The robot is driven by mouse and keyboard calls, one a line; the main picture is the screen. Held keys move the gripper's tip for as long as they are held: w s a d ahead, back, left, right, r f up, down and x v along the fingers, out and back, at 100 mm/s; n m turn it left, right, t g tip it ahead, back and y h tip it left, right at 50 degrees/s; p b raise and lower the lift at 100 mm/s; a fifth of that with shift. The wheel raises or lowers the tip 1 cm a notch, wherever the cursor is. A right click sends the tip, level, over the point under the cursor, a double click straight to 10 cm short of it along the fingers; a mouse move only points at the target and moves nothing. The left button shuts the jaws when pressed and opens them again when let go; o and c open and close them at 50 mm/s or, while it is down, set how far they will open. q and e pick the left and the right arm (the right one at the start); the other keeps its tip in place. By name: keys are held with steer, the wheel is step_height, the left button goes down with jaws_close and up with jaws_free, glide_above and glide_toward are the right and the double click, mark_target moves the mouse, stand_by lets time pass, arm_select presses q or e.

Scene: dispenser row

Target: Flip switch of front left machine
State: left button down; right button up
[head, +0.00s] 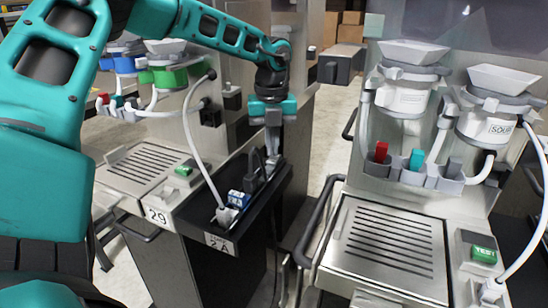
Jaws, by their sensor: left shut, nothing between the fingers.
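The left machine (140,190) is a metal dispenser labelled 29, with a slotted tray and a small green button or switch (184,170) on its top. A black side shelf (262,192) labelled 2A adjoins its right side. It holds a blue-and-white item (237,197), a dark upright part (256,170) and a white cable end (228,214). I cannot tell which of these is a switch. My left gripper (273,149) is shut and empty, pointing down at the shelf's far end. Whether its tips touch anything is unclear. My right gripper is not in view.
A right machine (385,245) has a slotted tray, white hoppers (405,95) and a green TEST button (483,254). A white cable (188,125) arcs over the left machine. A floor gap lies between the machines. Cardboard boxes (350,33) stand behind.

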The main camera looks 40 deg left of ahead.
mark_target(272, 161)
arm_select(q)
step_height(272, 161, up, 6)
steer(key=shift+f+p, duration=0.15)
steer(key=shift+p, duration=1.05)
